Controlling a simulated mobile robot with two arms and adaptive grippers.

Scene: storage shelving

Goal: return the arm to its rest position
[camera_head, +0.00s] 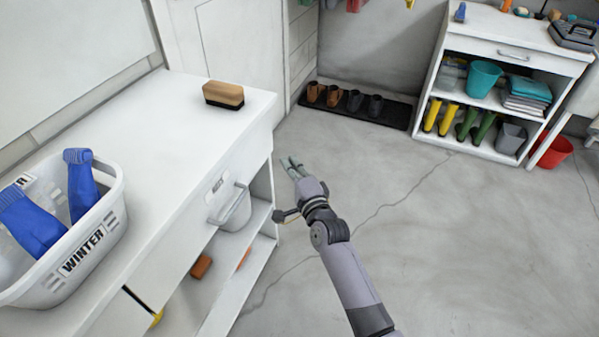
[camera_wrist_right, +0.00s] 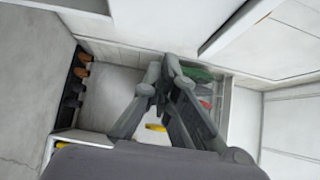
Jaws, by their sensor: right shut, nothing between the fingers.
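My right gripper (camera_head: 292,167) is in the middle of the head view, at the end of my right arm. It is over the concrete floor, just right of the white cabinet (camera_head: 184,150), and holds nothing. In the right wrist view the right gripper (camera_wrist_right: 167,72) shows large, with its fingers close together. My left gripper is in neither view.
On the cabinet top are a WINTER basket (camera_head: 75,262) with blue gloves and a wooden brush (camera_head: 223,95). Shoes stand on a dark mat (camera_head: 397,114) at the back. A shelf unit (camera_head: 438,83) stands back right.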

